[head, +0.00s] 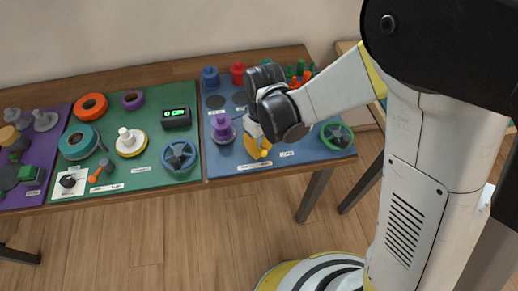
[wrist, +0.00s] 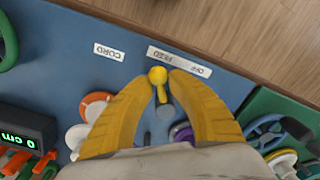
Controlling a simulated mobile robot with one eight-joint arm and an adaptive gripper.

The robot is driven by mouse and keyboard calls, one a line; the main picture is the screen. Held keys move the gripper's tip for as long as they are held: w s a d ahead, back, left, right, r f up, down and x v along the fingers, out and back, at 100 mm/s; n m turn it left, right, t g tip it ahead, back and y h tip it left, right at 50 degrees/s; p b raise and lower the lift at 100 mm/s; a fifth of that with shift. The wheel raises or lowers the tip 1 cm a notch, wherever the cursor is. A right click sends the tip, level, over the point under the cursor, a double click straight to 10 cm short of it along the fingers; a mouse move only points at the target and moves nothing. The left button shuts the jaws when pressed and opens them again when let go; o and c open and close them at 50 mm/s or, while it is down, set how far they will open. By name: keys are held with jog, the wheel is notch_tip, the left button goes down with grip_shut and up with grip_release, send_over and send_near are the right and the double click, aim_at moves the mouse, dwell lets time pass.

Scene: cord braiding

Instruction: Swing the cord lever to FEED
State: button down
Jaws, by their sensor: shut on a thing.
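The cord lever has a yellow knob and short stem (wrist: 158,76) between my fingertips in the wrist view. My gripper (wrist: 160,80) is shut on this knob, one yellow finger on each side. The stem runs down the picture from the knob. The knob lies close to the left part of the white lever label (wrist: 180,62), whose upside-down words seem to read FEED at left and OFF at right. In the head view my gripper (head: 260,153) is low over the front of the blue panel (head: 225,163), and the yellow knob shows small at its tips.
A white CORD label (wrist: 109,52) and a black display reading 0 cm (wrist: 25,128) lie left in the wrist view. In the head view a purple spool (head: 223,130) stands just left of my gripper and a green handwheel (head: 336,135) to its right.

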dwell(0.5)
jog(key=c, duration=1.2)
grip_release()
jog(key=shift+c, duration=0.2)
jog(key=shift+r, duration=0.1)
notch_tip(320, 180, up, 12)
jog(key=shift+w+d, duration=0.15)
jog(key=shift+d, duration=0.05)
